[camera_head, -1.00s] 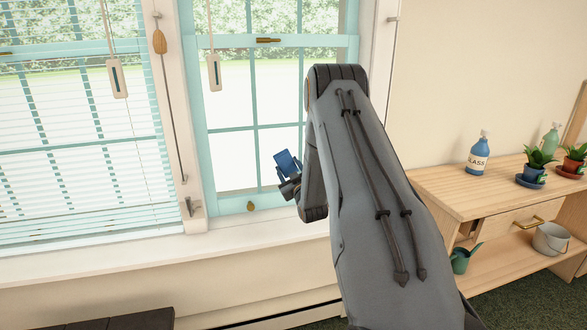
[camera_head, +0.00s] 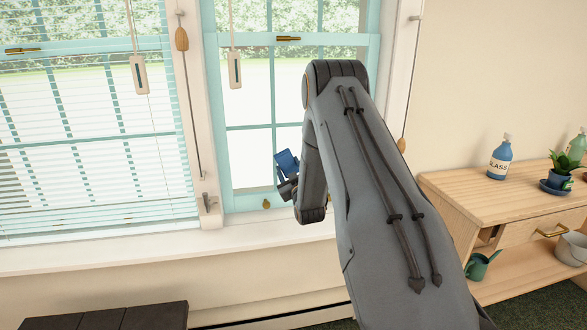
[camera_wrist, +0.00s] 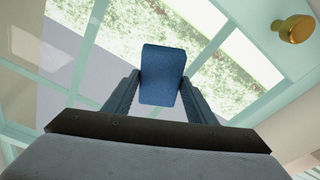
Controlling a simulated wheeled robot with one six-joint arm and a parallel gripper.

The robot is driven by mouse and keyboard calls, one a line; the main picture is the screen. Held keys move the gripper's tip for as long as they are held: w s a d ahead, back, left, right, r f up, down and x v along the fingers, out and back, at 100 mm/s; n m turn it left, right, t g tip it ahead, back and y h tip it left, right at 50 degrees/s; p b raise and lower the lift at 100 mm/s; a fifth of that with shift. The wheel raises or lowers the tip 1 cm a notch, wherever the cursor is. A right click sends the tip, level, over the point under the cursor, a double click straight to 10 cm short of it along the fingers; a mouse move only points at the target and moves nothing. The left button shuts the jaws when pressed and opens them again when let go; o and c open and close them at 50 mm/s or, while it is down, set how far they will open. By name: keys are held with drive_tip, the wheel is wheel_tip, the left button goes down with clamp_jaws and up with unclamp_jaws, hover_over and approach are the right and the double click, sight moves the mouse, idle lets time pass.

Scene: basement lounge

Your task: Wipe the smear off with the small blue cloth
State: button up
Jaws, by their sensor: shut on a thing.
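The small blue cloth (camera_head: 287,161) is held up in front of the right-hand window (camera_head: 248,155). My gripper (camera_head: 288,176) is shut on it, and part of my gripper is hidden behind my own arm. In the wrist view the cloth (camera_wrist: 163,75) is a folded blue pad between the two dark fingers of my gripper (camera_wrist: 160,88), with glass panes and teal bars beyond it. I cannot tell if it touches the glass. Faint pale patches (camera_wrist: 22,43) show on the panes at left in the wrist view; I cannot tell whether they are the smear or reflections.
A brass knob (camera_wrist: 293,28) is at upper right in the wrist view. Blinds (camera_head: 90,150) cover the left window. A wooden cabinet (camera_head: 465,195) at right bears a blue glass-cleaner bottle (camera_head: 500,160) and a potted plant (camera_head: 561,170). A dark bench (camera_head: 120,318) stands at lower left.

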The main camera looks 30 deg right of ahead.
drive_tip(key=shift+w+a, duration=0.2)
drive_tip(key=shift+a, duration=0.55)
drive_tip(key=shift+s, duration=0.1)
drive_tip(key=shift+s, duration=0.15)
drive_tip(key=shift+r+p+v, duration=0.15)
drive_tip(key=shift+p+v, duration=0.55)
drive_tip(key=shift+v, duration=0.7)
drive_tip(key=shift+r+p+v, duration=0.15)
drive_tip(key=shift+p+v, duration=0.5)
drive_tip(key=shift+v, duration=0.8)
drive_tip(key=shift+a, duration=0.1)
drive_tip(key=p+v, duration=0.1)
drive_tip(key=v, duration=0.2)
drive_tip(key=shift+r, duration=0.15)
drive_tip(key=shift+a, duration=0.15)
